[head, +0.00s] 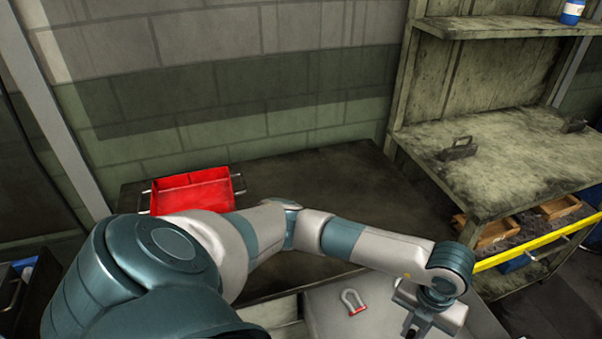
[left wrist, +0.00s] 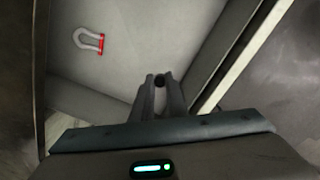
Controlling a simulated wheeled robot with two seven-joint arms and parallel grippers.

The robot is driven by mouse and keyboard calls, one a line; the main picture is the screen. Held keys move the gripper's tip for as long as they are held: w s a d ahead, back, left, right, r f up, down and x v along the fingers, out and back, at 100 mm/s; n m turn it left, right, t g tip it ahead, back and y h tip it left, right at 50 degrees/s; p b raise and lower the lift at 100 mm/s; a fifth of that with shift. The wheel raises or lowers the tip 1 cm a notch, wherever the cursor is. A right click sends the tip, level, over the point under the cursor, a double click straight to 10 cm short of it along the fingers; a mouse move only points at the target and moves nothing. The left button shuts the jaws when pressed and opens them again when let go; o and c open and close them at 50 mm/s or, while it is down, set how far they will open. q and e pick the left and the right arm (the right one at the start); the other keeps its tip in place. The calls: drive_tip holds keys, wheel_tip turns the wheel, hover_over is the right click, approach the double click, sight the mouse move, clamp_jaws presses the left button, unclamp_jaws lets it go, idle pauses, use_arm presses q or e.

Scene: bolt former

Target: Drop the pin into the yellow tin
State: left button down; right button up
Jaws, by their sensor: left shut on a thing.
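My left gripper (left wrist: 160,84) is shut on a small dark round-ended thing, the pin (left wrist: 160,81), gripped between the fingertips in the left wrist view. Only the end of the pin shows; the fingers hide the rest. In the head view the left gripper (head: 414,329) is at the bottom edge, partly cut off, right of a light grey surface. I cannot make out the pin there. The yellow tin is not visible in either view. My right gripper is not in view.
A horseshoe magnet with red tips (head: 353,302) lies on the light grey surface (head: 325,312); it also shows in the left wrist view (left wrist: 89,40). A red tray (head: 192,192) stands on the dark bench (head: 330,180). A shelf unit with a yellow rail (head: 535,250) stands right.

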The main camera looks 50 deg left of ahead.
use_arm(q)
drive_tip(key=w+a+r+n, duration=0.2)
drive_tip(key=a+r+n, duration=0.1)
drive_tip(key=r+n, duration=0.8)
drive_tip(key=w+a+r+n, duration=0.2)
drive_tip(key=r+n, duration=0.8)
drive_tip(key=n, duration=1.2)
drive_tip(key=shift+w+a+r, duration=0.2)
drive_tip(key=shift+a+r, duration=0.2)
drive_tip(key=shift+a, duration=0.3)
